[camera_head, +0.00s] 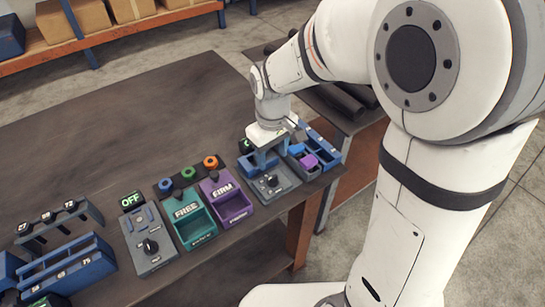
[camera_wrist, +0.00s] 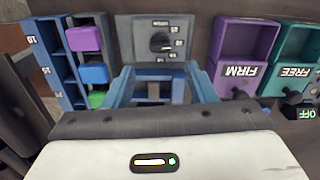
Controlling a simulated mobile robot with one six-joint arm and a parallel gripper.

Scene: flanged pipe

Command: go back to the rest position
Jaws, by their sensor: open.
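My gripper (camera_head: 267,158) is at the far right end of the row of fixtures on the dark table. Its white hand points down, with blue fingers just behind and above a grey box with a black dial (camera_head: 271,181). The dial box (camera_wrist: 155,30) lies beyond the fingertips there. I cannot tell whether the fingers touch anything.
The purple FIRM bin (camera_head: 234,207) and teal FREE bin (camera_head: 195,225) stand left of the dial box. A grey OFF panel (camera_head: 148,240) and blue racks (camera_head: 68,266) stand farther left. The table's rear (camera_head: 120,120) is clear.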

